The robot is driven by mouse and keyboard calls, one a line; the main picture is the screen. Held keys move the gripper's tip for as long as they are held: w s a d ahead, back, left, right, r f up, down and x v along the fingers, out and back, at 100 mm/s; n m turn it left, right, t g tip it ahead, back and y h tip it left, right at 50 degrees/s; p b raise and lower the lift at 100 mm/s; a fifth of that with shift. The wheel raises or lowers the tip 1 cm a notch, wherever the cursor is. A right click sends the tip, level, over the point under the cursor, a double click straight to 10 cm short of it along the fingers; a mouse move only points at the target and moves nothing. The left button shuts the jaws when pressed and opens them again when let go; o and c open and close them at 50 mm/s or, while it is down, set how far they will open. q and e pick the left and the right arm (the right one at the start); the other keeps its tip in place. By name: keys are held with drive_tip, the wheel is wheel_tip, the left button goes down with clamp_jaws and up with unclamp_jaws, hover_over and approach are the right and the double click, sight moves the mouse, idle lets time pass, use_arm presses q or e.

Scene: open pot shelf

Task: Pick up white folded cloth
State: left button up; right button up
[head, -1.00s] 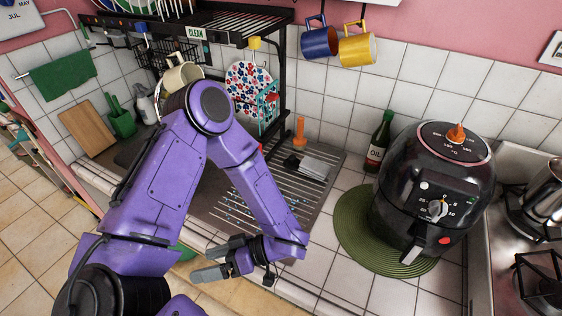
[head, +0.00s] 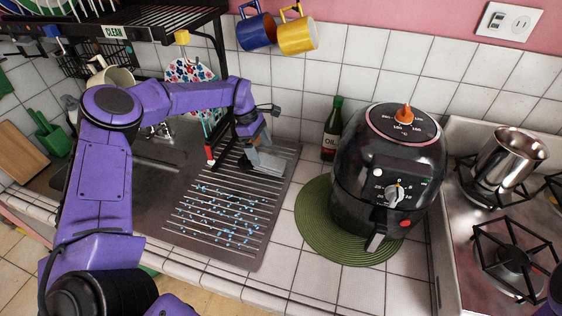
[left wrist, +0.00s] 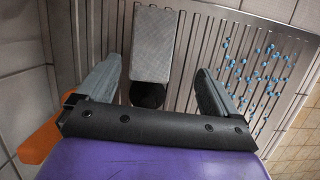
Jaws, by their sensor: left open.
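I cannot make out a white folded cloth for certain in either view. A pale grey flat rectangular item (left wrist: 153,45) with a dark rounded end (left wrist: 148,94) lies on the ridged steel drainboard (head: 190,232). My left gripper (head: 264,160) is above the back of the drainboard, pointing down. It is open and empty. In the left wrist view its two fingers (left wrist: 158,88) stand on either side of the item's dark end, with gaps on both sides. The gripper partly hides the item in the head view. My right gripper is out of view.
The black air fryer (head: 388,170) stands on a green round mat (head: 318,240) to the right, with an oil bottle (head: 332,128) behind. The dark rack (head: 165,28) overhangs at upper left. An orange object (left wrist: 38,145) is close beside the left gripper. Blue drops dot the drainboard.

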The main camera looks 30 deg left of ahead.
sight(269, 161)
use_arm(q)
drive_tip(key=shift+w+a+f, duration=0.1)
drive_tip(key=shift+w+a, duration=0.1)
drive_tip(key=shift+a, duration=0.15)
drive_tip(key=b+x, duration=0.1)
drive_tip(key=x, duration=0.1)
drive_tip(key=b+x, duration=0.1)
drive_tip(key=x, duration=0.1)
drive_tip(key=w+d+b+x, duration=0.1)
drive_tip(key=x, duration=0.2)
drive_tip(key=shift+s+r, duration=0.1)
drive_tip(key=shift+r, duration=0.15)
drive_tip(key=shift+f+b, duration=0.25)
drive_tip(key=shift+b, duration=0.2)
drive_tip(key=c, duration=1.1)
